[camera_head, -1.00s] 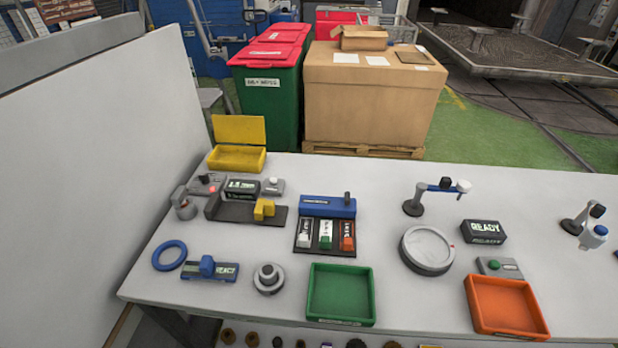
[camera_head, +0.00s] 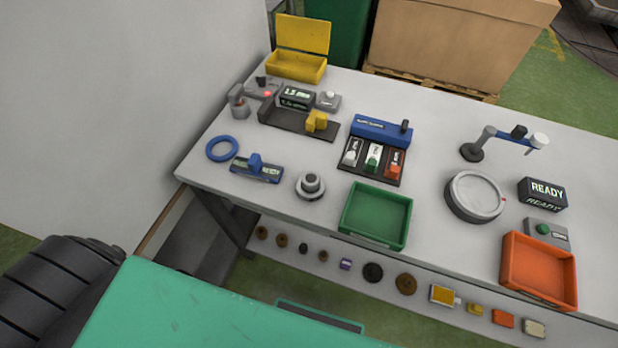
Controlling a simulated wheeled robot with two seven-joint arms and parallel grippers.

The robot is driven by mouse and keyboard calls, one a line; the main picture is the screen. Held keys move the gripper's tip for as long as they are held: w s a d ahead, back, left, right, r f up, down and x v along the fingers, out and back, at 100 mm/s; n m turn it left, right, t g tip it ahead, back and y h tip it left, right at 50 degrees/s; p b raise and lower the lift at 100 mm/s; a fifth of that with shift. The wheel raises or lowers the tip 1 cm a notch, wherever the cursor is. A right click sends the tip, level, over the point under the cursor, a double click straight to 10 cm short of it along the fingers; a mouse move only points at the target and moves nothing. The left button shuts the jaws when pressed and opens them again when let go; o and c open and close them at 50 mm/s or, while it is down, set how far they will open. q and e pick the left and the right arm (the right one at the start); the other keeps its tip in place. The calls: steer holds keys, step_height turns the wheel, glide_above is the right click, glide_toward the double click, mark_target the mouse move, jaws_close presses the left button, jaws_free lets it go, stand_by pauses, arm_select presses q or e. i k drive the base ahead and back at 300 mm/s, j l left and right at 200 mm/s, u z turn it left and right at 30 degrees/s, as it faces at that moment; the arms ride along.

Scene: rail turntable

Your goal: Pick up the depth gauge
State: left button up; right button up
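A small blue device with a display and a raised blue block (camera_head: 257,168) lies near the table's left front edge. It looks like the depth gauge, though its label is too small to be sure. A blue ring (camera_head: 222,148) lies to its left, and a round grey stepped piece (camera_head: 311,186) stands to its right, both apart from it. Nothing covers the blue device. Neither of my grippers is in view.
The white table (camera_head: 430,150) also holds a green tray (camera_head: 376,241), an orange tray (camera_head: 537,296), a yellow open box (camera_head: 296,68), a round grey turntable (camera_head: 474,195) and a black READY display (camera_head: 541,192). Several small parts lie on a lower shelf (camera_head: 330,275).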

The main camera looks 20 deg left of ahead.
mark_target(254, 167)
steer(key=j+u, duration=0.2)
steer(key=u, duration=0.7)
